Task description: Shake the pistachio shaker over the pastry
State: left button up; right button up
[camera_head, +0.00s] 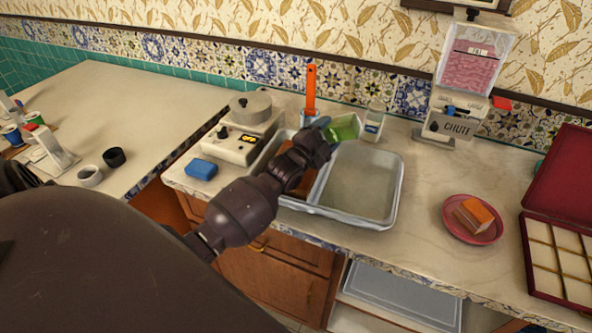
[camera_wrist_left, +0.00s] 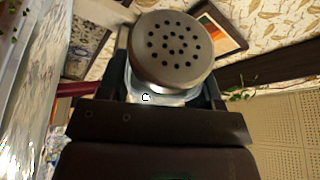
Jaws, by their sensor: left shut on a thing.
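The pistachio shaker (camera_head: 343,127) has green contents and lies tilted in my left gripper (camera_head: 327,131), above the back of the metal tray. In the left wrist view, its round perforated lid (camera_wrist_left: 172,50) faces the camera, held between the fingers of the gripper (camera_wrist_left: 165,92). My right gripper is not in view.
A two-part metal tray (camera_head: 398,190) lies below my left arm. A small jar (camera_head: 374,122) stands behind it. A dispenser marked CHUTE (camera_head: 452,125) stands at the back, and an open red box (camera_head: 545,215) lies right of the plate. The counter between tray and plate is clear.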

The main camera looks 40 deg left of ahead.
pick_arm(q)
jog(key=shift+r, duration=0.25)
